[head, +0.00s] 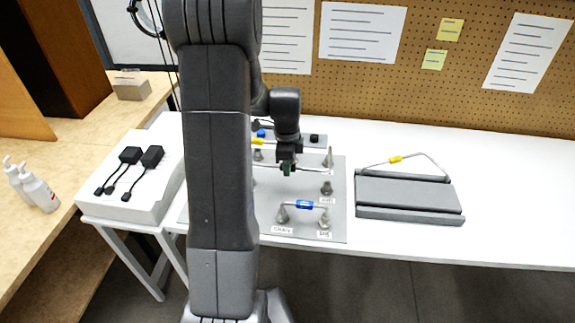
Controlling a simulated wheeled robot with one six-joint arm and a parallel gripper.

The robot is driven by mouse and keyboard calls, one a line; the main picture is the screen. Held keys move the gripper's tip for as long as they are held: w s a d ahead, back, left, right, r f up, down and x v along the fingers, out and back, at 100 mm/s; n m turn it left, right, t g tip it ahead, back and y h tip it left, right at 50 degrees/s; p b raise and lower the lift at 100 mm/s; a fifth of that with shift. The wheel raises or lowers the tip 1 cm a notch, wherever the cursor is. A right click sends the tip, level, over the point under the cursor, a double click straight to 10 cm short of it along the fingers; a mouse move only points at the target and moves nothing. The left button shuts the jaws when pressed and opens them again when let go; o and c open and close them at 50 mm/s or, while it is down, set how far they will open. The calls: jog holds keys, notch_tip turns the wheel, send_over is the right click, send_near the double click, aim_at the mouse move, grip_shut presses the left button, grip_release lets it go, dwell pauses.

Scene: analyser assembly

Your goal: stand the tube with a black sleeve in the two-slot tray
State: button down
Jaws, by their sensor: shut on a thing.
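My gripper (287,169) points down over the grey board and is shut on a thin pale tube (312,170). One end of the tube sticks out to the right of the jaws. The jaws cover its middle, so I cannot tell the sleeve's colour. The grey two-slot tray (364,212) lies on the white table to the right of the board. A tube with a yellow sleeve (396,159) stands in its back slot as an arch. The front slot looks empty. My gripper is left of the tray, apart from it.
The grey board (337,225) bears several metal posts and a tube with a blue sleeve (304,205) near its front. My arm hides its left part. Black adapters (152,156) lie on a white box at left. White table (505,210) is clear right of the tray.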

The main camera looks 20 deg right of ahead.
jog(key=shift+r+p, duration=0.35)
jog(key=shift+r, duration=0.15)
jog(key=shift+r+p, duration=1.6)
jog(key=shift+r, duration=0.7)
